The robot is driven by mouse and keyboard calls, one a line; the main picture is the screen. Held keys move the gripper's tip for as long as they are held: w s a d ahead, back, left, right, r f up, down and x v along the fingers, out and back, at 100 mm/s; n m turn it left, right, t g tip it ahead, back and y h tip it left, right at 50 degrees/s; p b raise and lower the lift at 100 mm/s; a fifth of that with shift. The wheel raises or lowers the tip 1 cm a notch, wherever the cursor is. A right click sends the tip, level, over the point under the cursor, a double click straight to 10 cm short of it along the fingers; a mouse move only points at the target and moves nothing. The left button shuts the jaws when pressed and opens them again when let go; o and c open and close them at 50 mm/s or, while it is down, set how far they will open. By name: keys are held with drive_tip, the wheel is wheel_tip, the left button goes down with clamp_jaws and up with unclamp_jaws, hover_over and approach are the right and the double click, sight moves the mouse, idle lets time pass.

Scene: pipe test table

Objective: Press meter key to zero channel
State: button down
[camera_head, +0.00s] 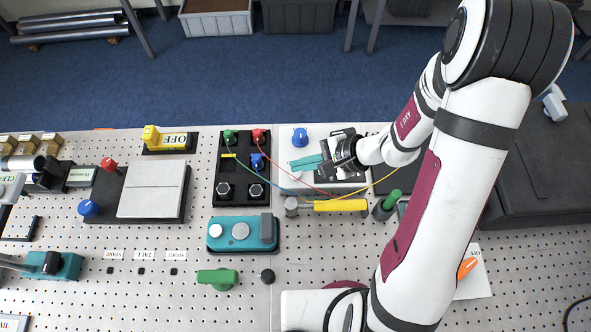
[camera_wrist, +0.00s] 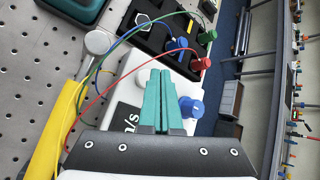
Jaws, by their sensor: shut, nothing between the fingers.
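A white meter (camera_head: 318,131) with a blue knob (camera_head: 300,136) stands at the back right of the pegboard table. It also shows in the wrist view (camera_wrist: 133,65), with its blue knob (camera_wrist: 190,108) right of my fingers and a dark "m/s" panel (camera_wrist: 128,124) partly covered. My gripper (camera_head: 293,164) is over the meter, its teal fingers pointing left in the head view. The fingers are together and empty in the wrist view (camera_wrist: 161,72). I cannot make out the key; fingers and gripper body hide part of the meter's face. Contact with the meter cannot be told.
A black terminal block (camera_head: 230,190) stands left of the meter, with coloured wires running toward it. A yellow-handled tool (camera_head: 340,205) lies in front, near a green-capped part (camera_head: 391,197). A teal box (camera_head: 242,234) sits front left. Bare pegboard lies around (camera_head: 320,250).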

sight(301, 173)
drive_tip(key=shift+f, duration=0.35)
drive_tip(key=shift+f, duration=0.4)
idle(0.4)
idle(0.4)
drive_tip(key=shift+r, duration=0.85)
drive_tip(key=shift+r, duration=2.5)
